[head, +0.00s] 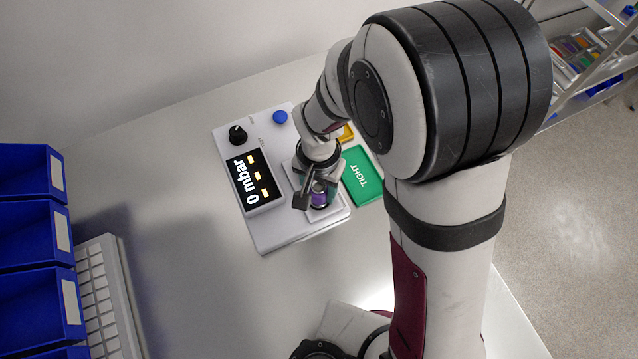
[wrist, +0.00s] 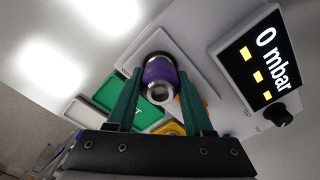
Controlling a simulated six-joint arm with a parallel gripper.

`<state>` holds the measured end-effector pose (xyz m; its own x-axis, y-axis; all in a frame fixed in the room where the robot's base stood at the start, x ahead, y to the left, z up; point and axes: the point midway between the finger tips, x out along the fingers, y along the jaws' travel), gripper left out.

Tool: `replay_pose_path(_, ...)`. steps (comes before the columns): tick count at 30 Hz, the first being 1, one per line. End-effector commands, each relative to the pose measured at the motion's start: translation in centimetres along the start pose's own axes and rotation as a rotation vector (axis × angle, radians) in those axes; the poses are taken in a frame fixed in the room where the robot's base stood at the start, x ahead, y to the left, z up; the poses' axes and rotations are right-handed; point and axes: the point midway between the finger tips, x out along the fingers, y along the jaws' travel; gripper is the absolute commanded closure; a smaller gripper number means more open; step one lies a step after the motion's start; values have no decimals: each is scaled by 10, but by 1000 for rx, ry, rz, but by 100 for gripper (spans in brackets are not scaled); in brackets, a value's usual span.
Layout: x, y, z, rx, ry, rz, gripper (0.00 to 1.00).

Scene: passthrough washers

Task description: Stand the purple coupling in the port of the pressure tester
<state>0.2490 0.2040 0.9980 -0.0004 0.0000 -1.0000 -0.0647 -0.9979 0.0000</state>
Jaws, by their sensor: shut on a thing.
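The purple coupling (head: 319,199), a short cylinder with metal ends, is between the fingers of my gripper (head: 312,197). In the wrist view the coupling (wrist: 159,76) shows between the two green fingers of my gripper (wrist: 158,95), which is shut on it. The pressure tester (head: 284,229) is a white unit with a display (head: 254,180) reading 0 mbar. The coupling is over the pale raised block at the tester's near right corner. Its lower end and the port are hidden, so I cannot tell whether it is seated.
A green tray marked TIGHT (head: 362,176) lies right of the tester, with a yellow tray (head: 346,133) behind it. The tester carries a black knob (head: 237,134) and a blue button (head: 280,117). Blue bins (head: 32,235) and a keyboard (head: 104,295) are at left.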

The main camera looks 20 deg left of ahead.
Motion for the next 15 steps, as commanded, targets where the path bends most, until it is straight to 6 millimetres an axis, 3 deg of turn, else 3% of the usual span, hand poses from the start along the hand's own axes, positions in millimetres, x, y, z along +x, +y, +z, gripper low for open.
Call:
replay_pose_path(7, 0, 0, 0, 0, 1, 0, 100)
replay_pose_path(8, 0, 0, 0, 0, 1, 0, 43)
replay_pose_path(13, 0, 0, 0, 0, 1, 0, 13)
replay_pose_path(15, 0, 0, 0, 0, 1, 0, 13)
